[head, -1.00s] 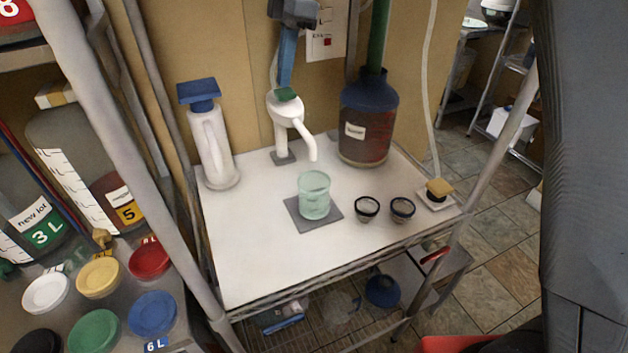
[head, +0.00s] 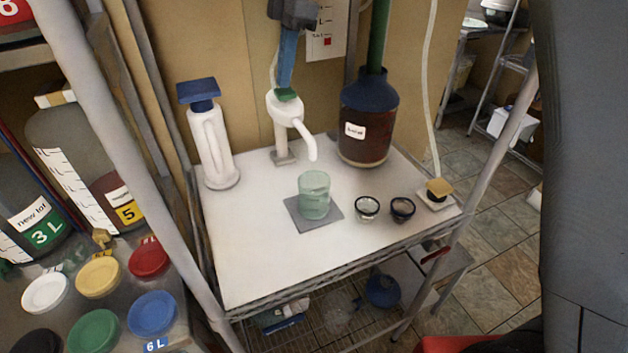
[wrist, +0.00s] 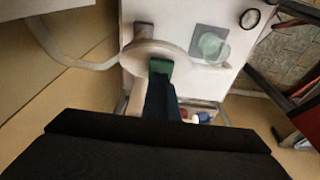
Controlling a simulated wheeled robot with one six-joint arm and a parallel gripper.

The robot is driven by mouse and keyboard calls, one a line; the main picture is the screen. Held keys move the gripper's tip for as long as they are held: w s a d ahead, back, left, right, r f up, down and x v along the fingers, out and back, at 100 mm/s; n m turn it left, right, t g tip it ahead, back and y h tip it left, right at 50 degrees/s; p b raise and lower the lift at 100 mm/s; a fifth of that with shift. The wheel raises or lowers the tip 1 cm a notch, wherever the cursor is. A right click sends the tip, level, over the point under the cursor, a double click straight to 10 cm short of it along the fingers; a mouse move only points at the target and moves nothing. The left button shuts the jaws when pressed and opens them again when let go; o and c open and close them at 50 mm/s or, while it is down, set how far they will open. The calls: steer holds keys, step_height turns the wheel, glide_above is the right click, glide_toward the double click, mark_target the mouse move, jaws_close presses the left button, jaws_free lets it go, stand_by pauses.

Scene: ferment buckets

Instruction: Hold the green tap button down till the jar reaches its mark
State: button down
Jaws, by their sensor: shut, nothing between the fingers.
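The white tap (head: 283,128) stands at the back of the white table, its spout curving over towards the jar. Its green button (head: 286,95) is on top. My gripper (head: 286,86) is shut and empty, its blue fingertips pointing down at the button. They look to be on it or just above it; contact is hard to tell. In the wrist view the fingertips (wrist: 159,80) meet the near edge of the green button (wrist: 160,66). The pale green glass jar (head: 314,196) stands upright on a grey square pad (head: 330,215). Its mark and exact level are too small to read.
A white pump bottle with a blue top (head: 212,140) stands left of the tap, and a dark blue-capped jug (head: 367,125) right. Two small dark-rimmed cups (head: 367,208) and a yellow button (head: 439,187) are at the right. The table's front left is clear.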

steer(key=shift+f, duration=0.6)
steer(key=shift+f+b, duration=0.2)
steer(key=shift+b, duration=0.1)
stand_by(7.1)
